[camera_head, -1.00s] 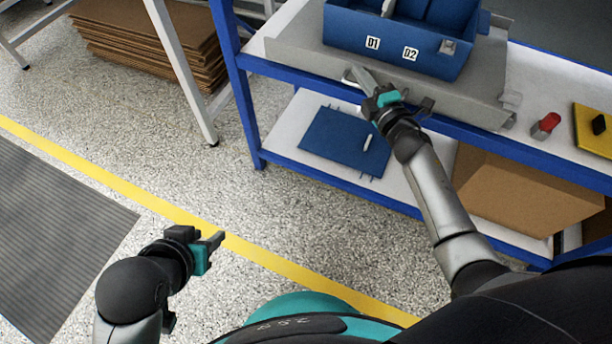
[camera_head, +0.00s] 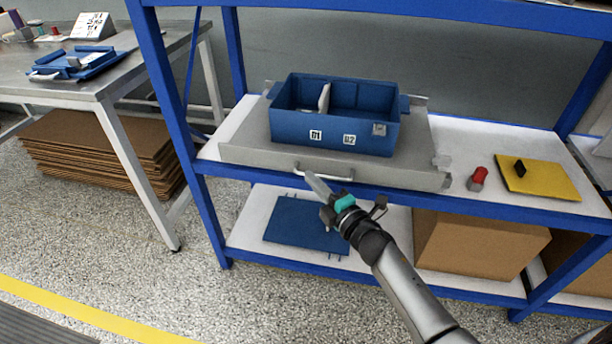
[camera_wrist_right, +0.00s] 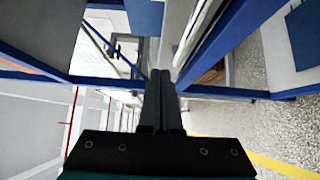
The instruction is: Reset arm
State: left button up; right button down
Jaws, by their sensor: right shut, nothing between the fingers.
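My right gripper (camera_head: 318,190) is shut and empty at the front edge of the upper shelf. Its fingertips are just below the white handle (camera_head: 325,175) on the front of a grey tray (camera_head: 240,146); I cannot tell whether they touch it. The right wrist view shows the closed fingers (camera_wrist_right: 160,100) with nothing between them. A blue box (camera_head: 300,134) labelled D1 and D2 stands on the tray, with a divider and a small light piece inside. My left gripper is out of the head view.
A red-topped cylinder (camera_head: 478,179) and a yellow plate with a black block (camera_head: 540,180) lie right of the tray. A blue panel (camera_head: 305,227) and a cardboard box (camera_head: 470,246) sit on the lower shelf. A metal table (camera_head: 110,84) stands left.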

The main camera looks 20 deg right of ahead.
pick_arm(q)
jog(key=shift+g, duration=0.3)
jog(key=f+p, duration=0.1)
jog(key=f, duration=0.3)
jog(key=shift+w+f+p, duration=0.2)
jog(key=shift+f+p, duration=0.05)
jog(key=shift+p, duration=0.1)
pick_arm(e)
jog(key=s+d, duration=0.1)
jog(key=s, duration=0.6)
jog(key=shift+s, duration=0.15)
jog(key=shift+d, duration=0.1)
